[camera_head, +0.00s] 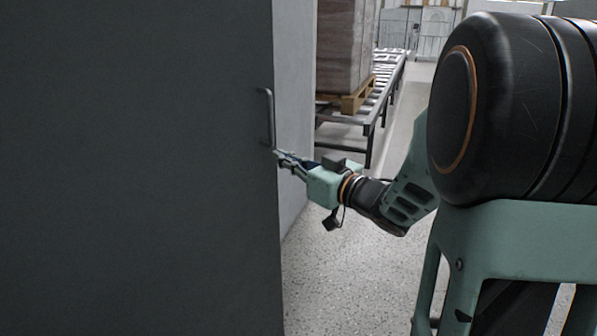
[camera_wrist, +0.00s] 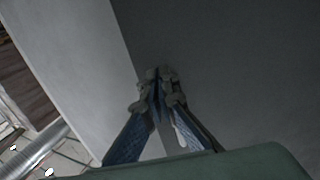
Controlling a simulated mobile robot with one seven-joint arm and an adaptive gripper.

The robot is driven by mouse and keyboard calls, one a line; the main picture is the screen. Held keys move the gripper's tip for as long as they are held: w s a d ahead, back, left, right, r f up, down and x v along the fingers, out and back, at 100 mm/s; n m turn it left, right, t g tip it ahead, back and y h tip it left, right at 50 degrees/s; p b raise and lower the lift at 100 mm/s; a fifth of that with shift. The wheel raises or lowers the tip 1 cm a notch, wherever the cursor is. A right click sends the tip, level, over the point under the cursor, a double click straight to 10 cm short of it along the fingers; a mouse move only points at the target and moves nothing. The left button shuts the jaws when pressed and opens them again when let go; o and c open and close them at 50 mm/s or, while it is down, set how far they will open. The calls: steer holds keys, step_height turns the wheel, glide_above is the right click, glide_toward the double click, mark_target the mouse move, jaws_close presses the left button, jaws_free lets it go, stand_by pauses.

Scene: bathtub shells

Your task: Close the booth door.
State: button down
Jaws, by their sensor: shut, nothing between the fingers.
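The booth door (camera_head: 140,170) is a large dark grey panel filling the left of the head view. Its vertical bar handle (camera_head: 267,117) sits near the door's right edge. My gripper (camera_head: 278,154) is shut and empty, with its fingertips at the door's right edge just below the lower end of the handle. The head view does not show clearly whether the tips touch the door. In the wrist view, my gripper (camera_wrist: 158,75) has its fingers together in front of the dark door surface (camera_wrist: 240,70). The handle cannot be made out there.
A light grey wall panel (camera_head: 293,110) stands behind the door's edge. Beyond it, a wrapped load on a wooden pallet (camera_head: 345,98) rests on a roller conveyor (camera_head: 385,90). The speckled floor (camera_head: 345,275) is clear below my arm.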

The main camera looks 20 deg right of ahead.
mark_target(264, 149)
steer(key=x, duration=0.3)
steer(key=shift+w+b, duration=0.15)
steer(key=shift+b, duration=0.25)
steer(key=shift+w+a, duration=0.15)
steer(key=shift+w, duration=0.05)
